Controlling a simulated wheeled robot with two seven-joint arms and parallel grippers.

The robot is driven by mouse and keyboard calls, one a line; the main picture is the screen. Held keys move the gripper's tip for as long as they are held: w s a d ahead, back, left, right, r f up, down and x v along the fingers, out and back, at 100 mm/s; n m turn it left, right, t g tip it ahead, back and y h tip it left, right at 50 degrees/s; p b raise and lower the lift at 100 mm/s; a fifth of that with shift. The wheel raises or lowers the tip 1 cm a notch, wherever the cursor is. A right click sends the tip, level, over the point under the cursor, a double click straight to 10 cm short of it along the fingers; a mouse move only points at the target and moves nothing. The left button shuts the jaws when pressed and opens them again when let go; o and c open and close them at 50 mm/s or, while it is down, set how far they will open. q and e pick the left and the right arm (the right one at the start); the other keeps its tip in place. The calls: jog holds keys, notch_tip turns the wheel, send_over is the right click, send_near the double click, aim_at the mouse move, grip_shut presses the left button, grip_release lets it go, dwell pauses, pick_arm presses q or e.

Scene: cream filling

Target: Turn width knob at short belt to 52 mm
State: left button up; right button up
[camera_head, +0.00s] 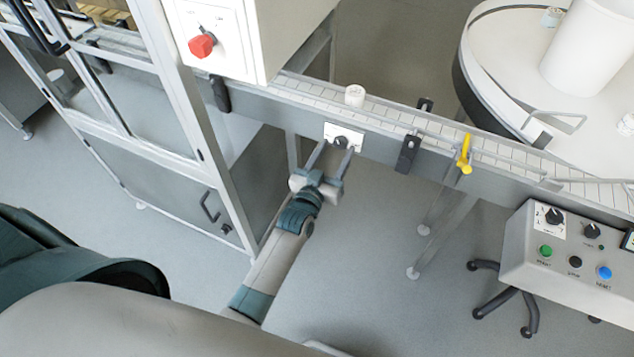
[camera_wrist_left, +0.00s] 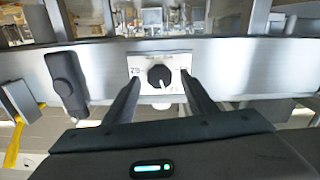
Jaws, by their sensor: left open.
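The width knob (camera_head: 341,142) is a small black dial on a white plate (camera_head: 331,130) on the side of the short belt (camera_head: 385,112). In the left wrist view the knob (camera_wrist_left: 159,76) sits on its white plate (camera_wrist_left: 140,61), with a white pointer mark aimed downward; the scale numbers are too blurred to read surely. My left gripper (camera_head: 333,154) is open, with its fingers pointing at the plate. In the wrist view the fingers (camera_wrist_left: 158,92) lie below and to either side of the knob, apart from it. My right gripper does not show.
A black clamp (camera_head: 408,153) and a yellow lever (camera_head: 464,154) are to the right. A red switch (camera_head: 202,45) is on the cabinet above. A control box (camera_head: 560,262) stands at the right.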

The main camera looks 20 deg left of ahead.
pick_arm(q)
jog(key=s+b, duration=0.3)
jog(key=s, duration=1.3)
jog(key=shift+s+a+b, duration=0.3)
jog(key=shift+s+b, duration=0.05)
jog(key=shift+b, duration=0.05)
jog(key=s+d+f+m+g, duration=0.1)
jog(key=s+f+g, duration=0.2)
jog(key=f, duration=0.8)
jog(key=s+d+f+g+h, duration=0.15)
jog(key=s+f, duration=0.25)
jog(key=f, duration=0.8)
jog(key=s+f+m+g+y, duration=0.1)
jog(key=s+f+g, duration=0.25)
jog(key=f, duration=0.75)
jog(key=s+a+f+g, duration=0.2)
jog(key=s+f+g, duration=0.1)
jog(key=s+f, duration=0.4)
jog(key=s+a+f+g, duration=0.3)
jog(key=s+f, duration=0.4)
jog(key=s, duration=0.6)
jog(key=s+a+f+m+g+y, duration=0.1)
jog(key=s+a+f+g, duration=0.2)
jog(key=s+f, duration=0.4)
jog(key=s, duration=0.3)
jog(key=shift+s+a, duration=0.15)
jog(key=shift+s, duration=0.2)
